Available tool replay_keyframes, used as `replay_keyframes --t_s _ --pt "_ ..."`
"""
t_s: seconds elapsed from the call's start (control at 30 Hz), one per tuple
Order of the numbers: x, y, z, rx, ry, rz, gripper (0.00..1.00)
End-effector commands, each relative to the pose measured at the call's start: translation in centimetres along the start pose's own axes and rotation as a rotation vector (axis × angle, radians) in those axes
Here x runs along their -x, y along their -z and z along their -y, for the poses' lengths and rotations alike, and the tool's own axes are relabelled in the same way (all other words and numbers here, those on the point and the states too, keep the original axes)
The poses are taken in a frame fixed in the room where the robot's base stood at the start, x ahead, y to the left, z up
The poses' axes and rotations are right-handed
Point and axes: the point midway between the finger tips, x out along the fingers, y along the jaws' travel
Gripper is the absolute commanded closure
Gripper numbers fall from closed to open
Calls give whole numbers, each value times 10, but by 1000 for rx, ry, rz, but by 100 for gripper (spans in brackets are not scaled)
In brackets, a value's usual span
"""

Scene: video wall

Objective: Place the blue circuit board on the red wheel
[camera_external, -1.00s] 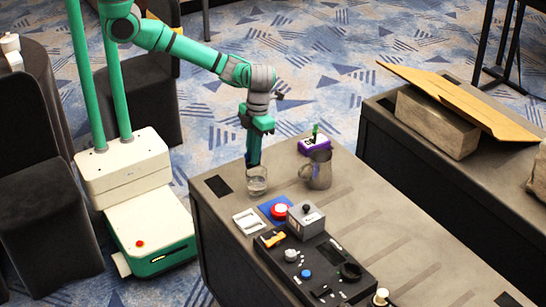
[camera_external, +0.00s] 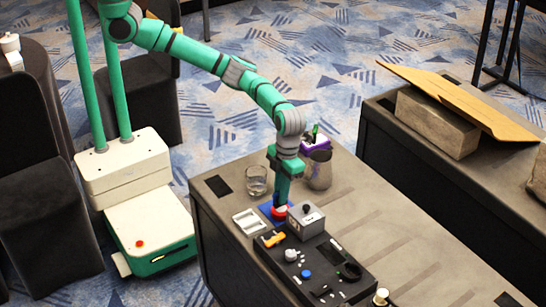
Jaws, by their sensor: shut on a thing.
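My gripper (camera_external: 280,204) points down over the red wheel (camera_external: 280,213) near the left end of the table. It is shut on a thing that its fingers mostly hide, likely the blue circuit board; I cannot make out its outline. The red wheel shows as a round red piece with a pale rim. I cannot tell whether the held thing touches the wheel.
A clear glass (camera_external: 256,181) and a white tray (camera_external: 249,222) stand to the left. A grey box with a black knob (camera_external: 306,219) is close at the right. A metal mug (camera_external: 319,170) stands behind. A black control panel (camera_external: 322,276) lies in front. The table's right side is mostly clear.

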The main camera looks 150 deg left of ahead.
Motion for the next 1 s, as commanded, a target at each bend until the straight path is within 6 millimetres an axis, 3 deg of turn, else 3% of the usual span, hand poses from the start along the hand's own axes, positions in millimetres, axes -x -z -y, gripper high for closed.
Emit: replay_keyframes --t_s 0.1,0.43,0.47,0.53,0.83,1.0 --pt "-10 -2 0 0 0 0 100" --pt "-12 -2 0 0 1 0 100" --pt "-12 -2 0 0 1 1 86" --pt "-12 -2 0 0 1 1 70" --pt "-12 -2 0 0 1 1 70" --pt "0 -1 1 0 3 0 70"
